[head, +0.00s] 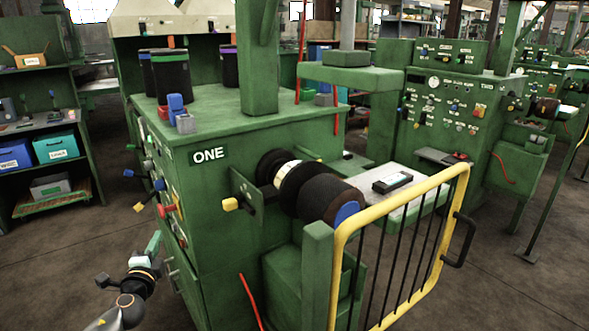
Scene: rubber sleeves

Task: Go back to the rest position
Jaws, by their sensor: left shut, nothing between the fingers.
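My left gripper (152,246) is low at the left of the head view, at the end of my arm that comes in from the bottom left. Its fingers are small in the picture, and it looks shut and empty. It appears beside the left face of the green machine marked ONE (225,190); I cannot tell the exact gap. My right gripper is not in view. A dark sleeve-like roller (322,195) with a blue end sits on the machine's front, behind the yellow guard.
A yellow barred guard (402,210) stands at the machine's front right. Knobs and levers (165,209) stick out of its left face near my arm. Shelves with blue and teal bins (56,147) stand at the left. Open floor (65,270) lies between.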

